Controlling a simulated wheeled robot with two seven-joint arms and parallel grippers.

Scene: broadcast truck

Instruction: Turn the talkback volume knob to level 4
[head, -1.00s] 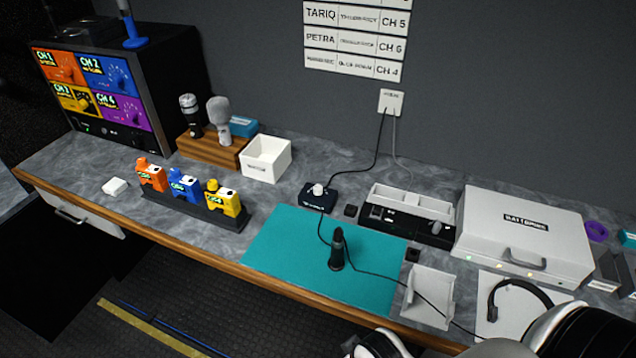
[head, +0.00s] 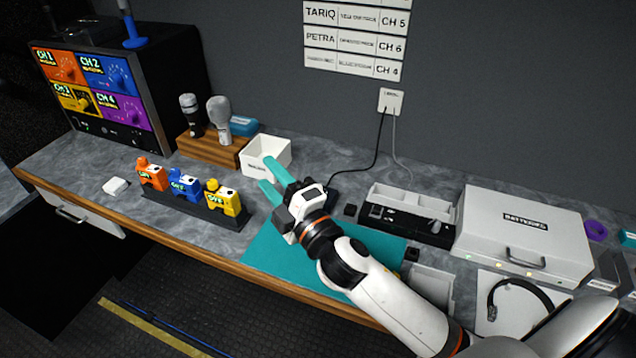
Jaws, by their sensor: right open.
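My right gripper (head: 265,171) is open and empty. Its two teal fingers point to the upper left, in front of the white open box (head: 278,158). My right arm comes in from the lower right and crosses over the teal mat (head: 262,250). The small dark box with the white knob, seen earlier at the mat's back edge, is now almost wholly hidden behind my gripper and wrist. I cannot see the knob or its level. My left gripper is not in view.
A rack holds orange, blue and yellow units (head: 185,186) left of the mat. A wooden stand (head: 212,148) holds microphones behind it. A dark tray (head: 408,219) and a white case (head: 522,232) stand at right. A cable (head: 367,166) runs down the wall.

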